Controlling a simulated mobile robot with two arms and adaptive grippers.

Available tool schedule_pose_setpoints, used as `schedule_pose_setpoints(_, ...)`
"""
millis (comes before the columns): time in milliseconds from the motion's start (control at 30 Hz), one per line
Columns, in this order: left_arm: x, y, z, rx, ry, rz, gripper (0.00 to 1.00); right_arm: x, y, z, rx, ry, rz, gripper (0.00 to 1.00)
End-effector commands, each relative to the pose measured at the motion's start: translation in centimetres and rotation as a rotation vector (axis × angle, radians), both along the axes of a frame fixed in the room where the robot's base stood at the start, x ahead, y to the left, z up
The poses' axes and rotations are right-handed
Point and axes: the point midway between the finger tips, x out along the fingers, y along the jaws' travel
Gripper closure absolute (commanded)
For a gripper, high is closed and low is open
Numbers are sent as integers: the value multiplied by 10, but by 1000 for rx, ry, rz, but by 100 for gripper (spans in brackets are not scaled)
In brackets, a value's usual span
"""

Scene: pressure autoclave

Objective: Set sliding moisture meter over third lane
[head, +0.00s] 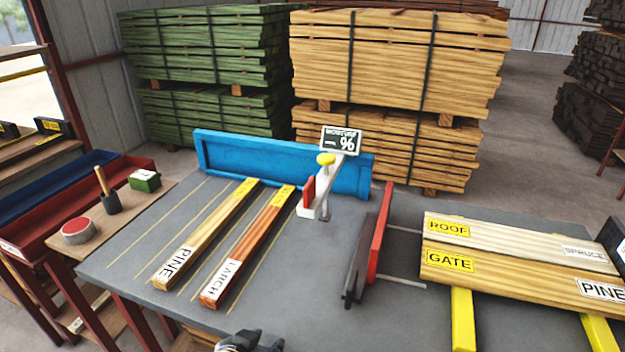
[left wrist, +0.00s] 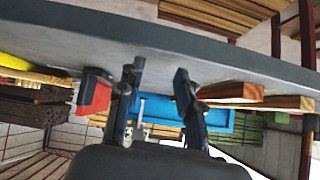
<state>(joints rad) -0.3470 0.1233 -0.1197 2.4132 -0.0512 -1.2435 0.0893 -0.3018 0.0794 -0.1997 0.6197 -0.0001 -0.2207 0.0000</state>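The moisture meter (head: 313,205) is a pale arm with a yellow knob (head: 326,159), a red block and a "MOISTURE %" sign (head: 341,141). It stands by the blue rail (head: 270,166), right of the LARCH board (head: 250,247). The PINE board (head: 205,235) lies left of LARCH, among yellow lane lines on the grey table (head: 135,262). My left gripper (head: 248,342) is at the table's near edge, mostly cut off, well short of the meter. In the left wrist view its fingers (left wrist: 159,70) are apart with nothing gripped. My right gripper is not in view.
A red upright plate (head: 380,232) with dark parts stands right of the meter. ROOF/SPRUCE (head: 520,240) and GATE/PINE (head: 520,278) boards lie further right. A red tin (head: 78,231), brush pot and green box (head: 145,181) sit on the left side table. Lumber stacks stand behind.

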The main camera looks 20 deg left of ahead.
Motion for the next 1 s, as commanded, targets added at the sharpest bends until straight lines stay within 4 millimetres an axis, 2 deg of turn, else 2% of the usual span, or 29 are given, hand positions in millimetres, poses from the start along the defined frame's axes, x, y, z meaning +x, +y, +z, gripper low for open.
schedule_pose_setpoints(33,23,0,18,-6,-84,7,64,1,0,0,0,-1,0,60)
schedule_pose_setpoints(167,73,0,73,-33,-311,19,64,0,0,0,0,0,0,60)
schedule_pose_setpoints(200,87,0,92,-40,-382,22,64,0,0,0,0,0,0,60)
schedule_pose_setpoints(300,114,-1,139,-63,-550,21,64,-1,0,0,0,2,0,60)
schedule_pose_setpoints(433,133,-3,184,-82,-703,16,64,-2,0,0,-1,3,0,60)
schedule_pose_setpoints(533,139,-3,197,-90,-750,13,64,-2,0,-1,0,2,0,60)
schedule_pose_setpoints(667,151,-4,198,-91,-755,12,64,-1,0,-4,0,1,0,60)
schedule_pose_setpoints(1000,215,-6,195,-91,-752,12,64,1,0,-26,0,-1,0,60)
